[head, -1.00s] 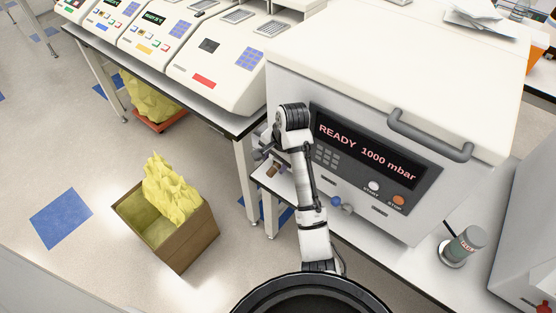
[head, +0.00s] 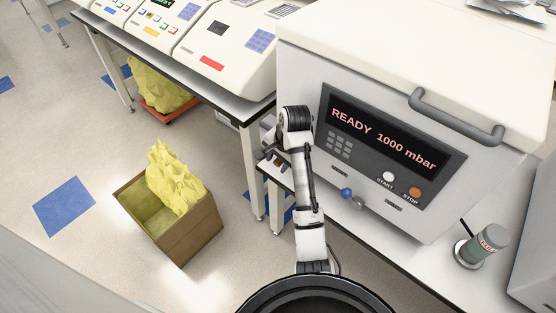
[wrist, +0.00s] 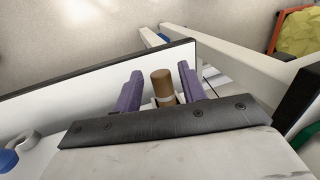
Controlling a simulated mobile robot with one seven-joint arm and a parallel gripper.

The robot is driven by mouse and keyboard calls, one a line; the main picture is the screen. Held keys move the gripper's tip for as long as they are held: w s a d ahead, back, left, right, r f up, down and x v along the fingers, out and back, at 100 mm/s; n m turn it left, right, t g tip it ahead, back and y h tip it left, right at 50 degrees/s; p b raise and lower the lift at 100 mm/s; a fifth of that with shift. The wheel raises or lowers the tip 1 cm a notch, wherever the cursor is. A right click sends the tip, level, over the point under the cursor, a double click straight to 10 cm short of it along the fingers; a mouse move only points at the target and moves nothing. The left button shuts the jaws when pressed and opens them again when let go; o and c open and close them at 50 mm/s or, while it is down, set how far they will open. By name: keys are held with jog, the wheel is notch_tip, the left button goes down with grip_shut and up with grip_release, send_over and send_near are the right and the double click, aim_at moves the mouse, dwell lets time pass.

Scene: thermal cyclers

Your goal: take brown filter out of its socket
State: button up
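The brown filter (wrist: 163,88) is a short upright cylinder with a pale lower part, seen in the wrist view near the edge of a white bench. My gripper (wrist: 158,78) is open. One purple finger stands on each side of the filter, with a visible gap on both sides. The filter's lower end and its socket are mostly hidden behind my gripper's dark front bar. In the head view my gripper (head: 272,155) is small, beyond my arm at the bench's left end, and I cannot make out the filter there.
A large white machine (head: 400,85) reading "READY 1000 mbar" stands right of my arm. A blue knob-like part (head: 347,193) sits below its panel. A labelled canister (head: 485,246) stands on the bench at right. A cardboard box (head: 180,230) with yellow bags is on the floor.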

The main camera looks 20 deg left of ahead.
grip_shut()
jog(key=shift+s+a+p, duration=0.3)
jog(key=shift+s+p, duration=0.25)
jog(key=shift+s, duration=0.25)
jog(key=shift+s+a+p, duration=0.25)
jog(key=shift+s+p, duration=0.25)
jog(key=shift+s, duration=0.25)
jog(key=shift+s+a+p, duration=0.3)
jog(key=shift+s+p, duration=0.25)
jog(key=shift+s, duration=0.25)
jog(key=shift+r+p, duration=2.05)
jog(key=shift+p, duration=0.65)
jog(key=shift+f, duration=0.1)
